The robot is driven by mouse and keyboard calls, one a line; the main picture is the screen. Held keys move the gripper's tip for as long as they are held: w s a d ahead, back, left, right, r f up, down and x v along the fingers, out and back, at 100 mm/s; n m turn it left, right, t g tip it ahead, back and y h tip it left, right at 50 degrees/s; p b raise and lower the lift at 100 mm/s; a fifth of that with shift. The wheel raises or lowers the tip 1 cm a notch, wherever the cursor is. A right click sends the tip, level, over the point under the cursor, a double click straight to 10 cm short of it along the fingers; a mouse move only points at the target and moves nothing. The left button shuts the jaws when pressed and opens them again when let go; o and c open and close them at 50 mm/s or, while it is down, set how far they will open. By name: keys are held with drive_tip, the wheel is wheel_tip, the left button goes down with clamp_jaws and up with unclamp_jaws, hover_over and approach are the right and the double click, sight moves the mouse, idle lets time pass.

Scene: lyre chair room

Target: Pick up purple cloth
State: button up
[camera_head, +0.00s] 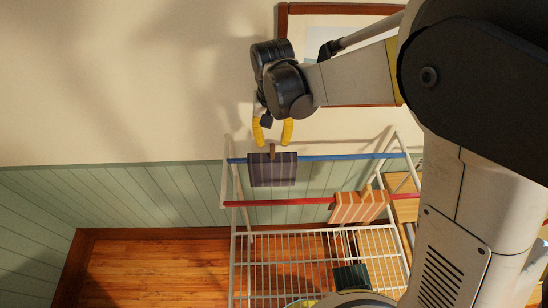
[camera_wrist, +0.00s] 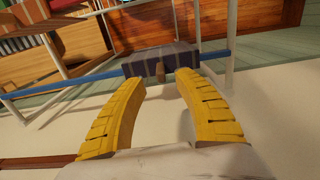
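The purple cloth (camera_head: 272,170), dark with a plaid pattern, hangs folded over the blue bar of a white drying rack, with a wooden clothespin (camera_head: 272,152) at its top. In the wrist view the cloth (camera_wrist: 172,57) lies ahead between the fingertips, and the clothespin (camera_wrist: 160,72) points toward me. My gripper (camera_head: 272,132) is open, its yellow fingers spread just above the cloth in the head view. The wrist view also shows my gripper (camera_wrist: 160,85) with nothing between the fingers. The fingers look apart from the cloth.
The drying rack (camera_head: 235,215) has a blue bar (camera_head: 345,157) and a red bar (camera_head: 300,201). An orange striped cloth (camera_head: 357,208) hangs on the red bar at the right. A dark green cloth (camera_head: 351,277) is lower down. A wall stands close behind the rack.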

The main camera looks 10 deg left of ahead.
sight(272, 158)
wheel_tip(272, 158, down, 6)
drive_tip(key=shift+s+f, duration=0.1)
idle(0.4)
clamp_jaws()
